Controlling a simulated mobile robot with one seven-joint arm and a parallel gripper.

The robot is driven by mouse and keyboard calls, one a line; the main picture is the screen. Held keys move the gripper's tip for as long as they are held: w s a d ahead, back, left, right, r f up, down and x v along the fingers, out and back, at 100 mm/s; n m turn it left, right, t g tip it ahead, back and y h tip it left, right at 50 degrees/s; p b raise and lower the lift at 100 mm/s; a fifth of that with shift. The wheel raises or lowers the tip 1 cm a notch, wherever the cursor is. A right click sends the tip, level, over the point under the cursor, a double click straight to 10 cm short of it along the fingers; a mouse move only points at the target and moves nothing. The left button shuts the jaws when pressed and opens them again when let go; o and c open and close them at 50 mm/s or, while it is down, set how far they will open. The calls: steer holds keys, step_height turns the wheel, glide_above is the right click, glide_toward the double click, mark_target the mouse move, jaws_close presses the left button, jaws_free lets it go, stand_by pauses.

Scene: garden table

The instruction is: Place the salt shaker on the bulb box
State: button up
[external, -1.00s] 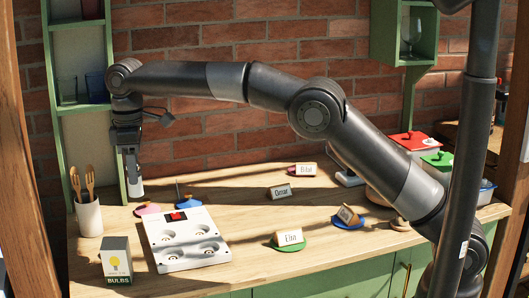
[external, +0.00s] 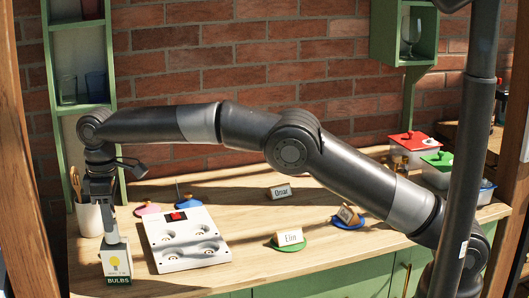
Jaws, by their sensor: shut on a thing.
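The bulb box (external: 116,264), white and green with a yellow bulb picture, stands upright at the front left of the table. My gripper (external: 110,222) points down above it and is shut on the salt shaker (external: 112,234), whose pale lower part shows below the fingers. The shaker is upright and right over or at the box top. I cannot tell whether its base touches the box.
A white cup with wooden spoons (external: 88,218) stands close behind the box, partly hidden by my gripper. A white tray with round hollows (external: 186,242) lies to the right. Name cards on coloured discs, such as Elin's (external: 289,238), stand farther right. The front middle is clear.

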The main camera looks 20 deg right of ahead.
steer(key=shift+f, duration=0.15)
steer(key=o, duration=1)
step_height(320, 180, up, 7)
steer(key=shift+f, duration=0.1)
steer(key=shift+r, duration=0.5)
